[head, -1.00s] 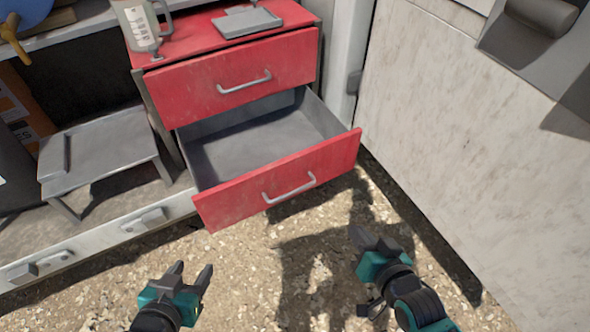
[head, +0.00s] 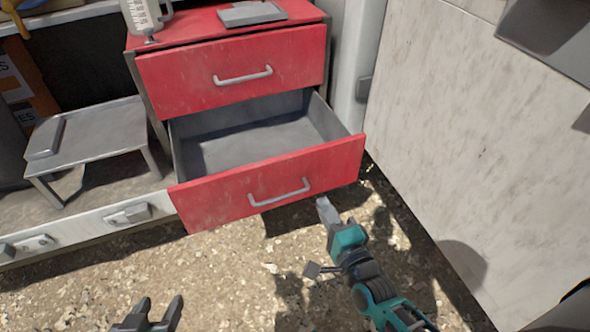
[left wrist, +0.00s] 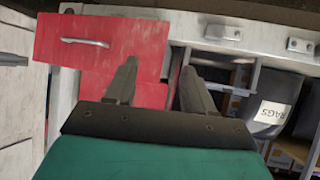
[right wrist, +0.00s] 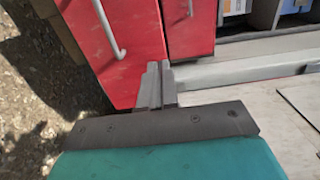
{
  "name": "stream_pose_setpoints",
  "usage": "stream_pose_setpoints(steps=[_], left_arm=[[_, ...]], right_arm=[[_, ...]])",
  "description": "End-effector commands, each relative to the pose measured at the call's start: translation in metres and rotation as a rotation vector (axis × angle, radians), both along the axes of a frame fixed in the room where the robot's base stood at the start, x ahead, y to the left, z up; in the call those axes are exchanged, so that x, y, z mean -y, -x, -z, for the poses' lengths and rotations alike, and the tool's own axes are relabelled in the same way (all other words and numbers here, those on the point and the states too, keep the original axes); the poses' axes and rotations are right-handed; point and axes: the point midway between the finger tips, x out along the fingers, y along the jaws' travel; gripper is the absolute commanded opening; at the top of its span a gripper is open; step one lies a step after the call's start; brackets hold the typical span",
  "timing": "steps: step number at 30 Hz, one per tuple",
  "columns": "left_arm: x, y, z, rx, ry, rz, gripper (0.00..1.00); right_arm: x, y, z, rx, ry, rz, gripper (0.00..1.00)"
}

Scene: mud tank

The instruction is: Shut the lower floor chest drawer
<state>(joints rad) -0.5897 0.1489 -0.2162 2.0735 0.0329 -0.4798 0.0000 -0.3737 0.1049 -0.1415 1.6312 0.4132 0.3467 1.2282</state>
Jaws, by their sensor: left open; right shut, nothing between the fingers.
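The lower drawer (head: 225,197) of the red floor chest is pulled out, its grey inside bare and empty. Its silver handle (head: 280,193) is on the red front. The upper drawer (head: 230,75) is closed. My right gripper (head: 325,204) is shut and empty, close to the lower drawer's front, right of the handle; I cannot tell if it touches. In the right wrist view its fingers (right wrist: 157,85) overlap the red front's edge. My left gripper (head: 150,312) is open and empty, low in front of the drawer; its open fingers show in the left wrist view (left wrist: 155,85).
A pale marbled panel (head: 440,120) stands close on the right. A grey low stand (head: 90,140) is left of the chest. Gravel ground (head: 220,270) in front is open.

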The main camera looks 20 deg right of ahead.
Motion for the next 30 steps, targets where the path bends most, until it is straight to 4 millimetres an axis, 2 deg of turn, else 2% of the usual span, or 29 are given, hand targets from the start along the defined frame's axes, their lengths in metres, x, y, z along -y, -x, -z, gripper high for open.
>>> stream_pose_setpoints(steps=[5,12,18,24,30], left_arm=[[-0.001,-0.002,0.005,0.005,-0.003,0.003,0.53],[-0.002,-0.001,0.019,0.000,-0.007,0.004,0.53],[0.000,0.000,0.028,-0.012,-0.005,0.008,0.53],[0.004,-0.001,0.024,-0.006,0.009,0.008,0.53],[0.007,-0.001,0.024,-0.008,0.017,0.006,0.53]], right_arm=[[-0.001,-0.024,0.000,0.004,0.000,0.001,0.00],[-0.003,-0.076,0.000,0.004,0.002,0.000,0.00],[-0.004,-0.112,0.001,0.002,0.002,0.000,0.00],[-0.005,-0.132,0.001,0.000,0.003,-0.001,0.00],[-0.005,-0.137,0.000,-0.002,0.003,-0.001,0.00]])
